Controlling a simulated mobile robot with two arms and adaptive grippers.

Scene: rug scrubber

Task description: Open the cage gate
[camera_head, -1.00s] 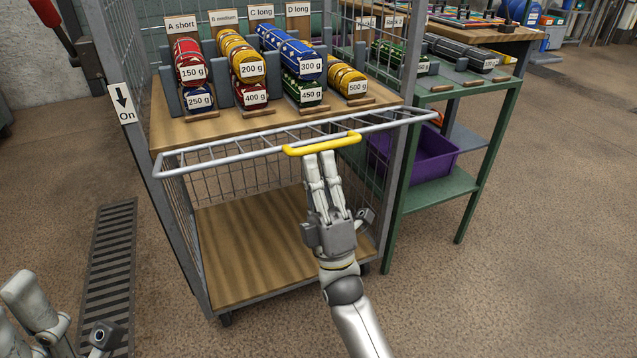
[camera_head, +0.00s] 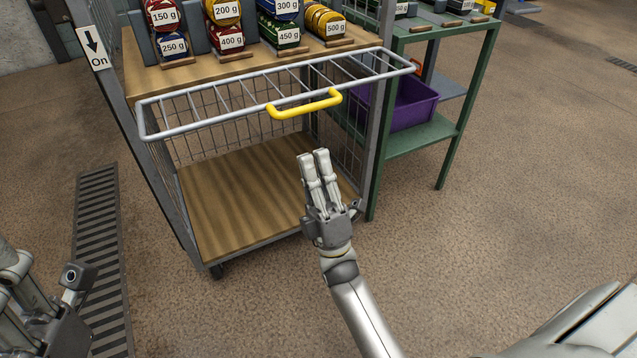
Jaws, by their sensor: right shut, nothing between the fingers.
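The cage gate (camera_head: 229,116) is a grey wire frame across the front of the cage. It sticks out roughly level, just in front of the upper shelf's edge. Its yellow handle (camera_head: 304,104) is at the middle of the front bar. My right gripper (camera_head: 314,154) is below and in front of the handle, apart from it. Its fingers are together and empty, pointing towards the cage. My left gripper (camera_head: 75,285) is only partly in view at the lower left, away from the cage, and its jaw state is unclear.
The cage's upper shelf (camera_head: 140,83) bears several labelled weight rolls. The lower wooden deck (camera_head: 235,195) is empty. A green table (camera_head: 447,150) with a purple bin (camera_head: 410,103) stands to the right. A floor grate (camera_head: 97,240) lies at left; the floor in front is clear.

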